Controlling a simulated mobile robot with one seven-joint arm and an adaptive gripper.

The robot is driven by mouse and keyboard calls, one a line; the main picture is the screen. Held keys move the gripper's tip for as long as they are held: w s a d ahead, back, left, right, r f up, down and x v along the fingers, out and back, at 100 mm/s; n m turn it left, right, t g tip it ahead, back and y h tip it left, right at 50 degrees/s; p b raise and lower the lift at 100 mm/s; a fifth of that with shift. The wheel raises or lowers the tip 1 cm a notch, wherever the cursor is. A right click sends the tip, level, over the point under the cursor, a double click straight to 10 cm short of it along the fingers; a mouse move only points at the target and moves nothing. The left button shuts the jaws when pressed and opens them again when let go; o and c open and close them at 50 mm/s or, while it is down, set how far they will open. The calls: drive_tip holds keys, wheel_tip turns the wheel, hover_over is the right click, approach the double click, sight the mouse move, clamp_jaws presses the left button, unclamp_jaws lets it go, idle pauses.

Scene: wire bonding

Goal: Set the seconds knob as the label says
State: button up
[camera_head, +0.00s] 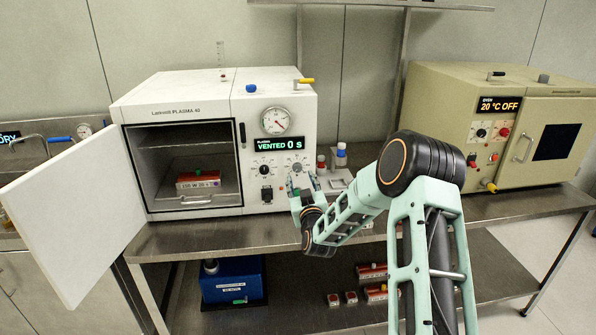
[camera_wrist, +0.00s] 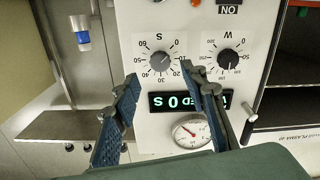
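The white plasma unit (camera_head: 180,97) has its door open to the left. Its display (camera_head: 282,143) reads VENTED 0 s. The grey seconds knob (camera_wrist: 159,61), under the letter S, shows upside down in the wrist view among its scale marks; the head view also shows the knob (camera_head: 296,168). A label (camera_head: 199,184) on the red-based item in the chamber seems to read 150 W 20 s. My gripper (camera_wrist: 161,78) is open and empty. Its two blue-padded fingers point at the panel, with the seconds knob centred just beyond the tips. Contact is not visible.
A black watts knob (camera_wrist: 228,59) sits beside the seconds knob, near one finger. A pressure gauge (camera_head: 276,121) is above the display. Small bottles (camera_head: 341,157) stand right of the unit. A beige oven (camera_head: 490,120) is further right. The steel bench (camera_head: 235,235) is clear in front.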

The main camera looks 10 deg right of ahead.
sight(298, 170)
drive_tip(key=shift+w+p, duration=0.3)
drive_tip(key=shift+w, duration=2.75)
clamp_jaws()
drive_tip(key=shift+f+b, duration=0.1)
drive_tip(key=shift+b, duration=0.35)
